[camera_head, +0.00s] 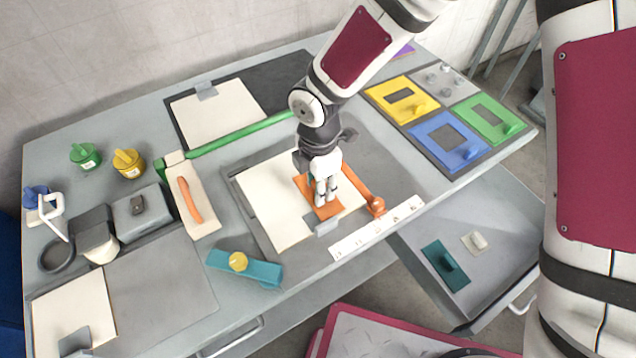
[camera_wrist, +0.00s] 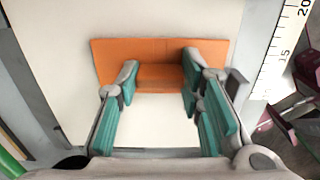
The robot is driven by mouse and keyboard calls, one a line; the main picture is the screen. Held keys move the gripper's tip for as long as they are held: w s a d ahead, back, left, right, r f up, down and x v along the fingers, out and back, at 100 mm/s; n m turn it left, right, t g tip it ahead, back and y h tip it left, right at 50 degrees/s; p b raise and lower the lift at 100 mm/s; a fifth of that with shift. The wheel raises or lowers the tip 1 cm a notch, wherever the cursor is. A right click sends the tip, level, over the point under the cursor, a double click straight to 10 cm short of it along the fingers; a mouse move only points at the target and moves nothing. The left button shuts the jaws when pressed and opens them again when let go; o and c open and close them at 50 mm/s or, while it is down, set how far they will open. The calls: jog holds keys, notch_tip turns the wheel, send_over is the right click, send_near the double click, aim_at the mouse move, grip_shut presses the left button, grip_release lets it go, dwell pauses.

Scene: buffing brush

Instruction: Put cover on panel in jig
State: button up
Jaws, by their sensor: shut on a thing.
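An orange cover (camera_head: 308,189) is flat and rectangular, with a raised grip between my fingertips. My gripper (camera_head: 325,201) points down and is shut on that grip. The cover is over the right part of a cream panel (camera_head: 272,205), which lies in a grey jig (camera_head: 241,202). In the wrist view the cover (camera_wrist: 113,58) lies across the panel (camera_wrist: 60,30), with my gripper (camera_wrist: 160,72) on its near side. I cannot tell whether the cover touches the panel. My fingers hide part of the cover.
An orange rod with a knob (camera_head: 376,206) lies right of the cover. A grey clip (camera_head: 326,227) and a white ruler (camera_head: 378,228) are at the near edge. Yellow (camera_head: 388,87), blue (camera_head: 430,148) and green (camera_head: 487,108) plates lie at right. An open drawer (camera_head: 490,262) holds a teal plate.

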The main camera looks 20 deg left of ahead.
jog(key=shift+f, duration=0.1)
jog(key=o, duration=1.2)
jog(key=shift+c, duration=0.2)
notch_tip(320, 180, up, 12)
